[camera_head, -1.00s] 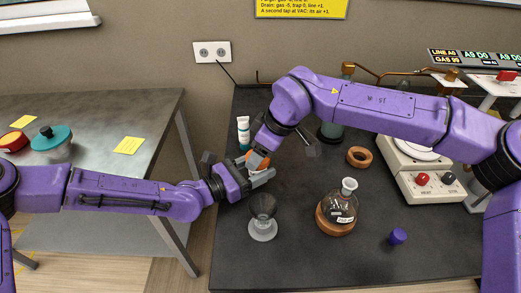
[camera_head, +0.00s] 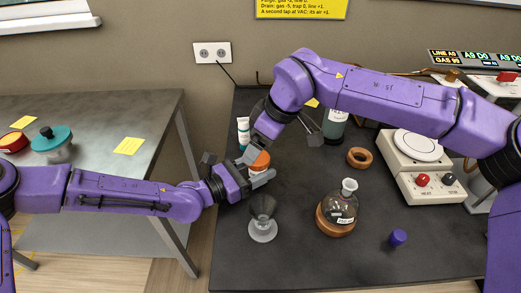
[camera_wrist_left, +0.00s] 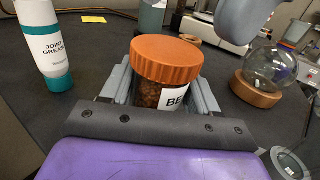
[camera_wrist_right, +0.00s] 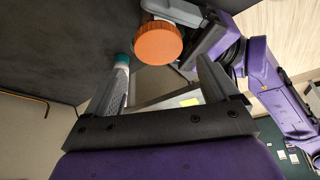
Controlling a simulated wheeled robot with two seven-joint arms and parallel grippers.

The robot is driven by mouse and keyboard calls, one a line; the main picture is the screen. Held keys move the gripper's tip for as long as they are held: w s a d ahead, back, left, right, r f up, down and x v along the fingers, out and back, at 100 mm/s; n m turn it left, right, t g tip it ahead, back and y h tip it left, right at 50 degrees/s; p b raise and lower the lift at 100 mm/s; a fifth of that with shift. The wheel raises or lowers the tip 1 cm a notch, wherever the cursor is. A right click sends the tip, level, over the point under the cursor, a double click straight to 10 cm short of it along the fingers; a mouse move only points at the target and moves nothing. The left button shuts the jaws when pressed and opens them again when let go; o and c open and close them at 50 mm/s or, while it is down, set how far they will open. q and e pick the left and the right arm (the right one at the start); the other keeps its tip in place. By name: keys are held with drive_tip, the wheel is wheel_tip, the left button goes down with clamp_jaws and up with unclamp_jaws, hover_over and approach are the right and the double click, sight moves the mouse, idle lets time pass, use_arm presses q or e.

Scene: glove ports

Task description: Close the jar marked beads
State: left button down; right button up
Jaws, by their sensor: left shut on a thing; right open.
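The beads jar (camera_wrist_left: 155,95) has an orange lid (camera_wrist_left: 165,58) on its top and a white label reading "BE". It stands between the fingers of my left gripper (camera_wrist_left: 160,95), which is shut on it. In the head view the orange lid (camera_head: 260,160) shows between the two grippers. My right gripper (camera_wrist_right: 165,85) is open and empty, and its fingers are close above and beside the lid. In the right wrist view the lid (camera_wrist_right: 158,43) is beyond the fingertips, not between them. Whether the lid is tight cannot be told.
A joint grease tube (camera_wrist_left: 45,45) stands beside the jar. A round flask (camera_head: 338,208) on a cork ring, a grey funnel-like piece (camera_head: 263,215), a purple cap (camera_head: 398,237), an empty ring (camera_head: 360,157) and a hotplate (camera_head: 415,160) stand on the dark table. The table's front middle is clear.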

drive_tip(key=shift+r, duration=0.65)
drive_tip(key=shift+c, duration=0.5)
